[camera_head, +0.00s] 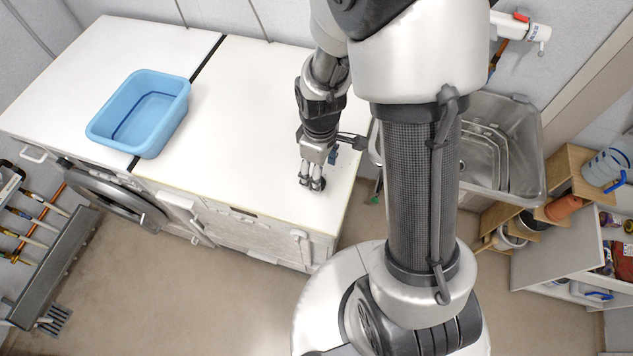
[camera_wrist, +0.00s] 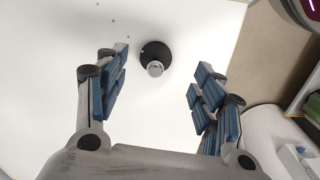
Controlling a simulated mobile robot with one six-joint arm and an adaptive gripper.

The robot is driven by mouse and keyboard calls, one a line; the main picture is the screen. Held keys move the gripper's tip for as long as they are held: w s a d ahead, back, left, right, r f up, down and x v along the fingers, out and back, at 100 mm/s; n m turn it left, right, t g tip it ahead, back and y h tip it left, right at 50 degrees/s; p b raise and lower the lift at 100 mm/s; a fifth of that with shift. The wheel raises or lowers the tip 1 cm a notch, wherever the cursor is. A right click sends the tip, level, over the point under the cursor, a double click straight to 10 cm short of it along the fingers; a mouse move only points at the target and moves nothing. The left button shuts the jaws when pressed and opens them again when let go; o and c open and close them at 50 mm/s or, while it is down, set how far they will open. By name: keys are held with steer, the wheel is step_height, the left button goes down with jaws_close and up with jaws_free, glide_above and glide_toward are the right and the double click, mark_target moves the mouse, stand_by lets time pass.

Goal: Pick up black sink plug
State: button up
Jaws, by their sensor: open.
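The black sink plug (camera_wrist: 154,54) is a round black disc with a small silver knob. It lies on the white worktop in the wrist view, a little left of the middle between my fingers. My gripper (camera_wrist: 163,72) is open and empty, with its blue-padded fingers spread on either side of the plug and none visibly touching it. In the head view my gripper (camera_head: 312,184) points down over the white worktop (camera_head: 245,130) near its front right corner. There the plug is mostly hidden by the fingers.
A blue basin (camera_head: 140,112) stands on the left part of the counter. A metal sink (camera_head: 505,150) is to the right, past my arm. Wooden shelves with pots (camera_head: 565,207) stand at far right. The worktop between basin and gripper is clear.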

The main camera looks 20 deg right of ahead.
steer(key=f, duration=0.2)
steer(key=f+b, duration=0.1)
steer(key=f, duration=0.1)
steer(key=f+b, duration=0.1)
steer(key=f, duration=0.1)
steer(key=shift+w+a, duration=0.1)
steer(key=shift+w, duration=0.3)
steer(key=shift+c, duration=0.2)
steer(key=c, duration=1.2)
steer(key=shift+r, duration=0.1)
steer(key=shift+r, duration=0.1)
